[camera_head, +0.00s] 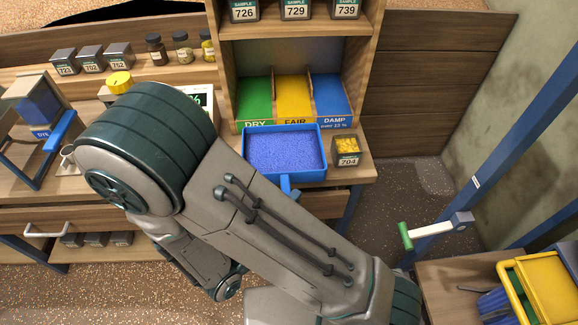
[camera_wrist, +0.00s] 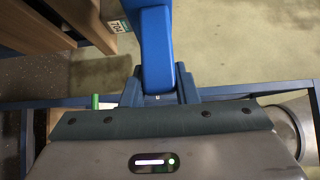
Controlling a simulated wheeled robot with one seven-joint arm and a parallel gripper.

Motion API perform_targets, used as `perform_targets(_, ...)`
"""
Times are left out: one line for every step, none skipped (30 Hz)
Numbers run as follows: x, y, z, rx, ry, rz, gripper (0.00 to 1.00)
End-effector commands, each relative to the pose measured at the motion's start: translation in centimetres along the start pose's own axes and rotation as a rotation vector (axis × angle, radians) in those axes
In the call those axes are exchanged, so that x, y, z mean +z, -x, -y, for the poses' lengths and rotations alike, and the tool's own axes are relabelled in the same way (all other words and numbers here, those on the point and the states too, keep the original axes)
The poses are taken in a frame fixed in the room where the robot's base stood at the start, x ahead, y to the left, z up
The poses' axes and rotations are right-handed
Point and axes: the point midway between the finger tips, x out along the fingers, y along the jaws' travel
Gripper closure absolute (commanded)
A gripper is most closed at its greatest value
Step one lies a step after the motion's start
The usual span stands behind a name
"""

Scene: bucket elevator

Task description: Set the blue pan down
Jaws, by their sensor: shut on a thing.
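The blue pan (camera_head: 262,178) is at the front edge of the wooden bench, below the DRY, FAIR and DAMP bins. It looks level and is filled with blue-violet grains (camera_head: 285,150). Its handle (camera_head: 287,185) points toward me and my arm partly covers it. In the wrist view the blue handle (camera_wrist: 155,45) runs up from between the fingers of my gripper (camera_wrist: 158,90), which is shut on it. My gripper is hidden behind my arm in the head view. I cannot tell whether the pan's underside touches the bench.
A small box labelled 704 (camera_head: 346,150) stands right of the pan. Green, yellow and blue bins (camera_head: 294,98) are behind it. A scale (camera_head: 199,98) is to the left. A blue post (camera_head: 480,190) and a crank with a green grip (camera_head: 404,236) are at right.

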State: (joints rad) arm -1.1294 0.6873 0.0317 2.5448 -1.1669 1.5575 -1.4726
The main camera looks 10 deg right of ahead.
Motion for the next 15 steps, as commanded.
perform_targets(0.5,-0.5,-0.8,-0.004,-0.003,-0.006,1.00)
perform_targets(1.0,-0.8,-1.2,-0.005,-0.003,-0.006,1.00)
perform_targets(1.7,-1.3,-1.4,-0.005,-0.003,-0.007,1.00)
perform_targets(2.2,-1.7,-1.7,-0.005,-0.002,-0.007,1.00)
perform_targets(2.7,-2.1,-2.1,-0.005,-0.002,-0.008,1.00)
perform_targets(3.4,-2.6,-2.5,-0.006,-0.001,-0.006,1.00)
perform_targets(4.0,-2.9,-2.9,-0.006,-0.002,-0.007,1.00)
perform_targets(4.5,-3.3,-3.3,-0.006,-0.001,-0.006,1.00)
perform_targets(5.1,-3.8,-3.8,-0.005,-0.001,-0.006,1.00)
perform_targets(5.7,-4.1,-4.2,-0.005,-0.001,-0.005,1.00)
perform_targets(6.1,-4.4,-4.5,-0.005,-0.001,-0.005,1.00)
perform_targets(6.7,-4.8,-4.9,-0.005,-0.002,-0.004,1.00)
perform_targets(7.1,-5.1,-5.2,-0.006,-0.002,-0.003,1.00)
perform_targets(7.5,-5.3,-5.5,-0.005,-0.003,-0.004,1.00)
perform_targets(7.9,-5.6,-5.8,-0.005,-0.003,-0.003,1.00)
